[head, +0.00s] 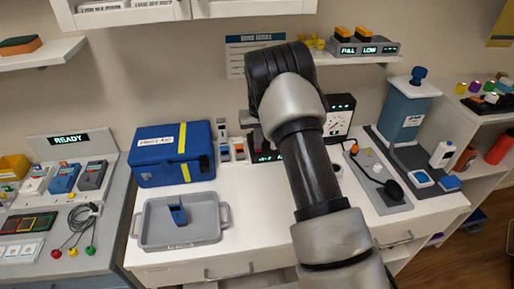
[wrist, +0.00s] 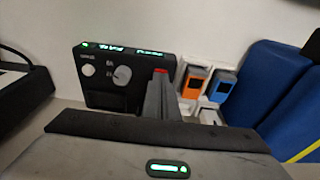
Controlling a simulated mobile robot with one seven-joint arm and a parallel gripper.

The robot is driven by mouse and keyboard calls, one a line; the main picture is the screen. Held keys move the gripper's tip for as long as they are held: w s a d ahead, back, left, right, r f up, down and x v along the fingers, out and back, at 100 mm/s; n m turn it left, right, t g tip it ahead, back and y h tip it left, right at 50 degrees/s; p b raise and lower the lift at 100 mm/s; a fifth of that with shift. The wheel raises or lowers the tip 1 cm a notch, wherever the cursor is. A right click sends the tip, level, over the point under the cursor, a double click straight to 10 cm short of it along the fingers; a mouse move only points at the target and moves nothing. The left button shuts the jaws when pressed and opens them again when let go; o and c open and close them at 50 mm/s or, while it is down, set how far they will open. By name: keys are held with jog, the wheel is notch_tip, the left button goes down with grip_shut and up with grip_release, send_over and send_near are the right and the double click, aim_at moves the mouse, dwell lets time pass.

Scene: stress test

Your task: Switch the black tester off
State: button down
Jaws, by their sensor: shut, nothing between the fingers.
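The black tester (wrist: 108,98) stands against the wall in the wrist view. It has lit green readouts along its top edge, a round grey knob (wrist: 122,76) and a small white round button (wrist: 89,70). A small red part (wrist: 161,71) shows at its edge, right by my fingertips; I cannot tell whether they touch. My gripper (wrist: 161,90) is shut and empty, its fingers in front of the tester's right side, hiding part of it. In the head view my arm hides most of the tester; a strip with lit readouts (head: 266,156) shows. The switch position cannot be made out.
Orange (wrist: 194,80) and blue (wrist: 221,86) handheld devices stand in white holders close beside my fingers. A blue case (head: 172,154) and a grey tray (head: 180,222) holding a blue item lie left. A dial meter (head: 338,118) stands right of my arm.

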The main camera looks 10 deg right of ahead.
jog(key=shift+f, duration=0.2)
jog(key=shift+r, duration=0.15)
notch_tip(320, 180, up, 7)
jog(key=p, duration=0.3)
dwell(0.4)
dwell(0.4)
